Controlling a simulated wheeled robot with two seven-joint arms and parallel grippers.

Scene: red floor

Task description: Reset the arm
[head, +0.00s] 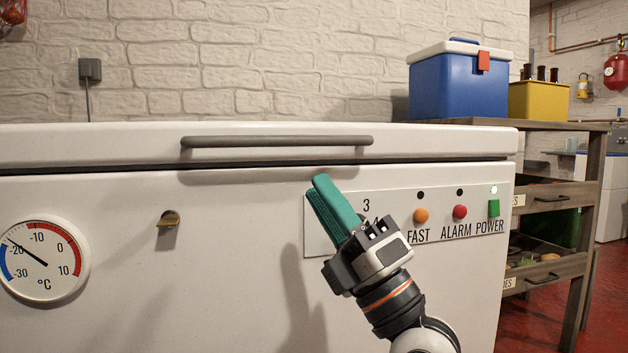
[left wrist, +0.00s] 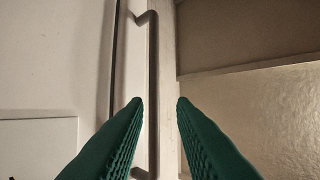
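My left gripper (head: 322,182) is in front of a white chest freezer (head: 250,280), its green fingers pointing up and slightly left. Its tips are just below the right part of the grey lid handle (head: 278,141). In the left wrist view the fingers (left wrist: 160,102) are apart with nothing held between them. The handle (left wrist: 153,80) shows beyond the fingertips, turned upright in that view. The lid (head: 130,143) looks closed, with a thin dark seam beneath it. The gripper covers part of the control panel (head: 440,205). My right gripper is not in view.
A round thermometer (head: 44,262) and a small brass latch (head: 168,219) are on the freezer front. To the right, a wooden shelf unit (head: 596,180) carries a blue cooler (head: 455,88) and a yellow crate (head: 540,102). Red floor (head: 545,320) shows at the lower right.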

